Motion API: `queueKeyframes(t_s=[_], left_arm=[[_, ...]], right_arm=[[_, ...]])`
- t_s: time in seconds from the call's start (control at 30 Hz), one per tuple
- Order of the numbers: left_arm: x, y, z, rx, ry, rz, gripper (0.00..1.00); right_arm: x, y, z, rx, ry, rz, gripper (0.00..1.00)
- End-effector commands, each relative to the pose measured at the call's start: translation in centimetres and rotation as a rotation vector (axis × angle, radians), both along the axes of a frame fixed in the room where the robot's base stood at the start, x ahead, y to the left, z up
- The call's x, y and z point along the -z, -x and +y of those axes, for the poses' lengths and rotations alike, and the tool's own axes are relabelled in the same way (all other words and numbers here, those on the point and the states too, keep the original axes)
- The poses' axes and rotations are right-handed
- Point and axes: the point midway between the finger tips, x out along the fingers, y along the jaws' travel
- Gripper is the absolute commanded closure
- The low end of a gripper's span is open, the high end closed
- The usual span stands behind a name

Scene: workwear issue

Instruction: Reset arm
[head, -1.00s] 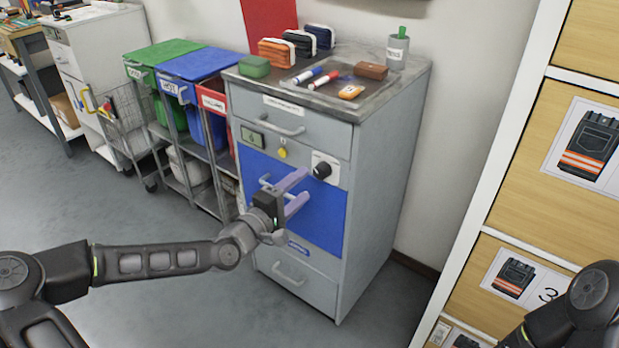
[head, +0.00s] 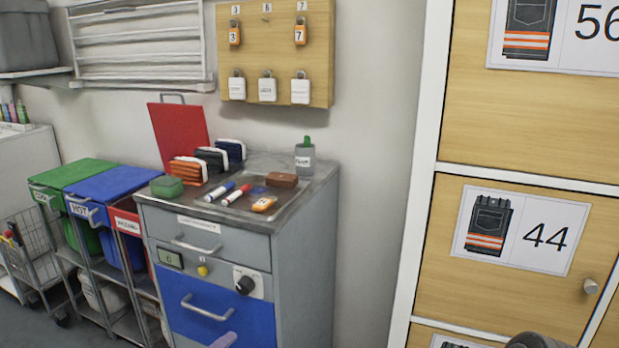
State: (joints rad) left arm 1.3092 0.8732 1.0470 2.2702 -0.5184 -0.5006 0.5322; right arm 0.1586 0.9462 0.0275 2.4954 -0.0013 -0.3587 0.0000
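The task names my arm. Of my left gripper (head: 224,340) only a purple fingertip shows at the bottom edge, in front of the blue drawer (head: 222,315) of the grey cabinet (head: 305,270). The rest of that gripper and arm is below the picture, so its opening cannot be told. The blue drawer's handle (head: 205,309) is in plain view, up and left of the fingertip. A dark rounded part of my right arm shows at the bottom right edge; the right gripper is out of view.
The cabinet top holds markers, a green case (head: 166,187), a brown case (head: 281,180) and a cup (head: 304,160). Green, blue and red bins stand left. Wooden lockers (head: 440,290) stand right. A padlock board (head: 318,60) hangs above.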

Motion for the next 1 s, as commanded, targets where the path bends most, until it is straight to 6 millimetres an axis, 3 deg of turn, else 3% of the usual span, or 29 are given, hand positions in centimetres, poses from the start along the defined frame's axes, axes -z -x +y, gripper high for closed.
queueKeyframes(t_s=[0.03, 0.1, 0.17, 0.3, 0.4, 0.5, 0.63, 0.83, 0.9, 1.0], left_arm=[[3.2, 1.6, -1.8, 0.045, -0.034, 0.069, 0.42], [7.6, 4.2, -4.2, 0.114, -0.089, 0.169, 0.42], [11.2, 7.1, -6.4, 0.187, -0.137, 0.254, 0.42], [18.4, 15.1, -10.8, 0.379, -0.26, 0.446, 0.42], [22.3, 21.4, -12.2, 0.516, -0.358, 0.575, 0.42], [24.7, 26.2, -12.3, 0.612, -0.445, 0.672, 0.42], [26.2, 29.8, -11.6, 0.682, -0.534, 0.749, 0.42], [26.6, 31.4, -11.9, 0.79, -0.664, 0.74, 0.42], [25.5, 31.2, -13.2, 0.832, -0.692, 0.705, 0.42], [22.4, 31.2, -12.9, 0.82, -0.682, 0.714, 0.42]], right_arm=[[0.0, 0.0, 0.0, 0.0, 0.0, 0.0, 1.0], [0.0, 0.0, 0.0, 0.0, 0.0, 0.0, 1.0], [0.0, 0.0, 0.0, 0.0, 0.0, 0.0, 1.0], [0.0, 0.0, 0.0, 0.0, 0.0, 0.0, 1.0], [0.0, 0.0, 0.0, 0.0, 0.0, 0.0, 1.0], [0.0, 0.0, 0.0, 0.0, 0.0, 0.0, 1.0], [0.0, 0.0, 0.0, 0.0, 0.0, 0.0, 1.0], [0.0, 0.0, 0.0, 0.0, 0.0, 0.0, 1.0], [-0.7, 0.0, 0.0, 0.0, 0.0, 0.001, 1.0], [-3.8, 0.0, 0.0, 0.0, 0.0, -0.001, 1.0]])
